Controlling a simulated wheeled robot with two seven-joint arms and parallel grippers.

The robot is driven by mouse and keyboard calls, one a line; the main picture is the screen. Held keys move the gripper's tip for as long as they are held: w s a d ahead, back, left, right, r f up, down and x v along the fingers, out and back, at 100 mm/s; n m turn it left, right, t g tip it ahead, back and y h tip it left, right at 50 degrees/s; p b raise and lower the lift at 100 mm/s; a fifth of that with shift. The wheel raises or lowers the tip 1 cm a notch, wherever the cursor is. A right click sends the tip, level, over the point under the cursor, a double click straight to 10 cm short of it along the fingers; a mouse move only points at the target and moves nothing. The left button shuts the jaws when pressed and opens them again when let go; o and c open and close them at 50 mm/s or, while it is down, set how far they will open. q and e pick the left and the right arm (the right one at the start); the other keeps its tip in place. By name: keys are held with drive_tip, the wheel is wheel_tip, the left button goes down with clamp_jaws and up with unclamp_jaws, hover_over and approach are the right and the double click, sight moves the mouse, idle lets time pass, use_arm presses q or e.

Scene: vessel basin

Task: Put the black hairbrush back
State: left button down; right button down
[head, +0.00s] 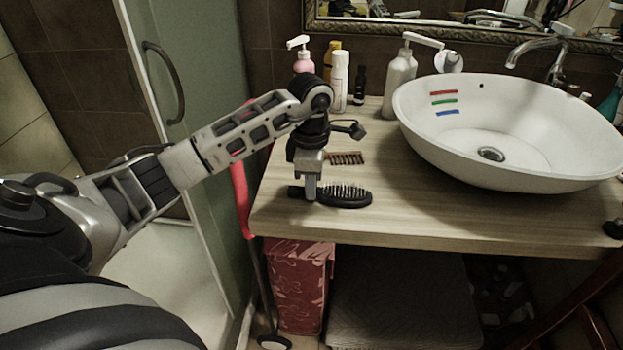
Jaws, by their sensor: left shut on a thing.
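The black hairbrush (345,196) lies at the left front part of the wooden counter (430,215), bristles up, its handle toward the left. My left gripper (310,192) points down from above and is shut on the brush's handle. The fingers hide part of the handle. The brush appears to be at counter level; I cannot tell whether it touches the surface. My right gripper is not in view.
A brown comb-like item (347,158) lies just behind the brush. Several bottles, including a pink pump bottle (304,62) and a white pump bottle (399,75), stand at the back. A white basin (510,170) fills the right. The front middle counter is clear.

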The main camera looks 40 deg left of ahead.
use_arm(q)
drive_tip(key=shift+f, duration=0.1)
drive_tip(key=c, duration=1.3)
unclamp_jaws()
